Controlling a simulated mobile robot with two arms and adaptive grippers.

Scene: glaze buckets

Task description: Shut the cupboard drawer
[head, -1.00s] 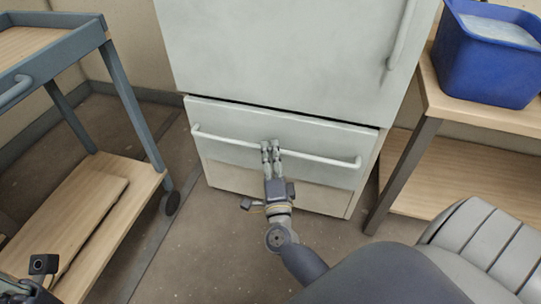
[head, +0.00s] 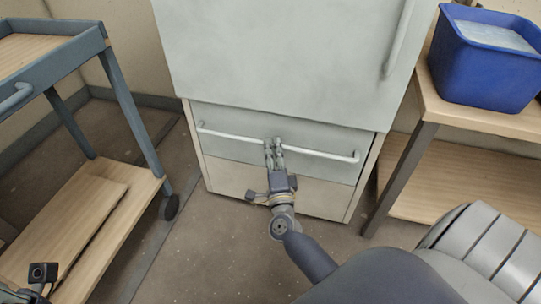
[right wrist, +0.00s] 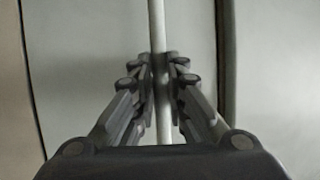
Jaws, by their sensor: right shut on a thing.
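The cupboard (head: 280,55) is pale grey with a large upper door and a drawer (head: 230,149) below it. In the head view the drawer front sits about level with the cupboard body, with no dark gap along its top edge. Its long white bar handle (head: 325,154) runs across the front. My right gripper (head: 273,145) is shut on the handle near its middle. In the right wrist view the handle (right wrist: 157,25) passes between the two fingers (right wrist: 160,75). At the lower left of the head view, only a small part of my left arm shows; its fingers are not visible.
A blue-grey trolley (head: 118,95) with wooden shelves stands at the left. A wooden table (head: 480,118) with a blue bucket (head: 490,60) stands close at the right. Bare floor (head: 190,240) lies in front of the cupboard.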

